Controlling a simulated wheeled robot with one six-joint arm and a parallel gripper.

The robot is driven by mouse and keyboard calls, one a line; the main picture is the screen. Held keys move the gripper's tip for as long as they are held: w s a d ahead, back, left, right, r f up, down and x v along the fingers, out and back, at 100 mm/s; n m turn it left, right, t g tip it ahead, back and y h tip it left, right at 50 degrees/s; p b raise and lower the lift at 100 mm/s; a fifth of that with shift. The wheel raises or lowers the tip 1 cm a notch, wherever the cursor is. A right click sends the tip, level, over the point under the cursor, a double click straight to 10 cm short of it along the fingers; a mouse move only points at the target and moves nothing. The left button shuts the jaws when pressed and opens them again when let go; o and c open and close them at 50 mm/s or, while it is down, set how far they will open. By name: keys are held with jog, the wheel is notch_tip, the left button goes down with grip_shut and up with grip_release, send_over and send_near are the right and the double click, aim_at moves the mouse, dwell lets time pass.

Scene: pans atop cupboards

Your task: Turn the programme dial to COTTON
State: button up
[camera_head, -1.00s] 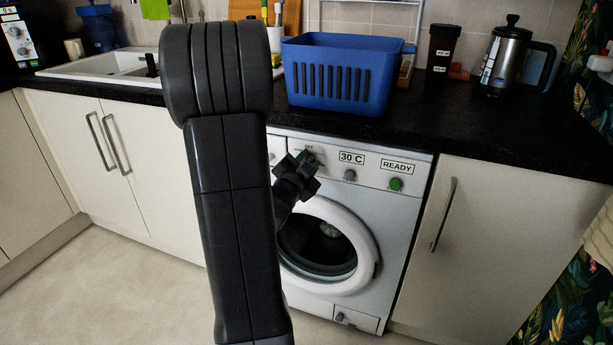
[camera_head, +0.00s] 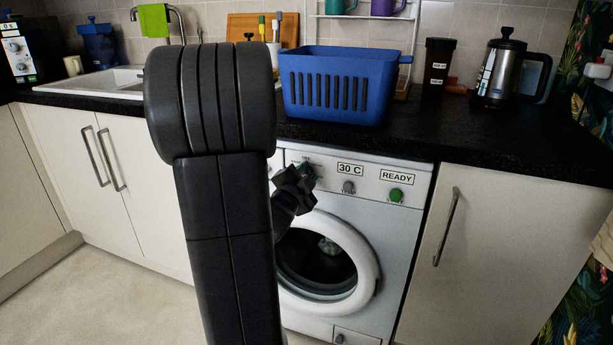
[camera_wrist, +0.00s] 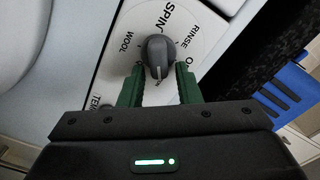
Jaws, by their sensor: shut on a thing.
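The programme dial (camera_wrist: 160,55) is a dark grey knob on a white round plate of the washing machine (camera_head: 392,225). In the wrist view the words WOOL, SPIN and RINSE show around it, with a cut-off word starting with O at the right. I do not see the word COTTON. My gripper (camera_wrist: 159,78) has its green fingers on both sides of the knob and is shut on it. In the head view my gripper (camera_head: 308,174) is at the control panel and mostly hides the dial.
A temperature knob (camera_head: 348,187) under a 30 C label and a green button (camera_head: 396,195) under a READY label sit right of the dial. The round door (camera_head: 366,262) lies below. A blue basket (camera_head: 338,85) stands on the dark worktop (camera_head: 470,135) above.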

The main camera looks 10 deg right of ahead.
jog(key=o, duration=0.7)
jog(key=shift+c, duration=0.2)
jog(key=p+v, duration=0.1)
jog(key=v, duration=1.3)
jog(key=shift+p, duration=0.4)
jog(key=shift+w, duration=0.1)
jog(key=b+x, duration=0.1)
jog(key=x, duration=1.2)
jog(key=shift+w+d+b, duration=0.3)
